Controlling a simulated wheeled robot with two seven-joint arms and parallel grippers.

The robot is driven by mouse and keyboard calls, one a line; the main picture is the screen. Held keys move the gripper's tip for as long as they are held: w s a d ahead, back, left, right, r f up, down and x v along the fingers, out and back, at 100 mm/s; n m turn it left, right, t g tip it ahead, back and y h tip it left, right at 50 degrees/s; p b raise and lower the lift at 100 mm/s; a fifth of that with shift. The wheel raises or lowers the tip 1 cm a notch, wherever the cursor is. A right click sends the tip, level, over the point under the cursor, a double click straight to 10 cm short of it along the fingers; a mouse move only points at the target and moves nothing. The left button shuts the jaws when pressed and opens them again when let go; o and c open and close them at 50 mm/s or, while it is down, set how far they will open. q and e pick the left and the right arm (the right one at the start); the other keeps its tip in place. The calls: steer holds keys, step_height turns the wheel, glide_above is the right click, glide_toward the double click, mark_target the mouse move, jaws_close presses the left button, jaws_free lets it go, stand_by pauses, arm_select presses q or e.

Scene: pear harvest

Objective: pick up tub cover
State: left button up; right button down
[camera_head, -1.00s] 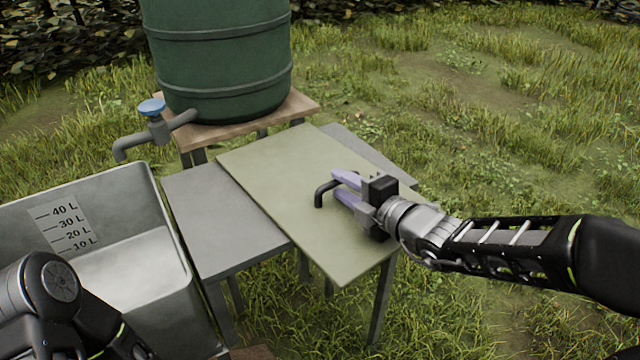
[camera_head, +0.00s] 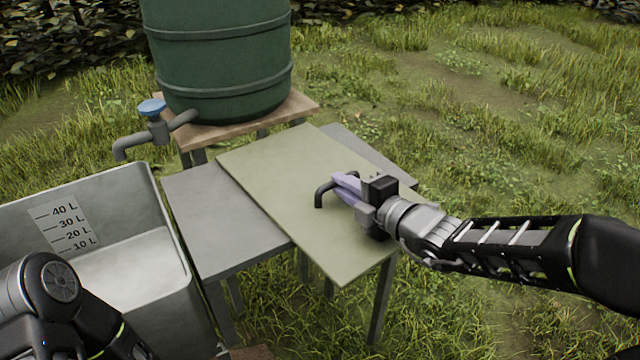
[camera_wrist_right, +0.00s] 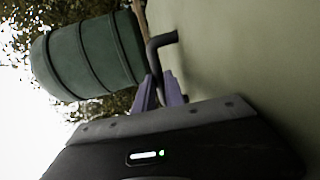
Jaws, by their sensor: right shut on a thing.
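The tub cover (camera_head: 270,180) is a flat pale green board lying across a grey table, with a dark bent handle (camera_head: 320,194) near its middle. My right gripper (camera_head: 345,187) has lilac fingers and is shut on the handle. In the right wrist view the fingers (camera_wrist_right: 160,90) meet around the lower part of the handle (camera_wrist_right: 152,55), beside the cover's surface (camera_wrist_right: 240,60). The cover rests on the table. My left arm shows at the lower left, but its gripper is out of view.
A grey tub (camera_head: 165,235) with a litre scale stands open at the left. A green barrel (camera_head: 220,60) with a blue-handled tap (camera_head: 152,108) stands on a wooden stand behind. The grey table (camera_head: 215,225) shows bare left of the cover. Grass lies right.

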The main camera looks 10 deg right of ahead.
stand_by(0.4)
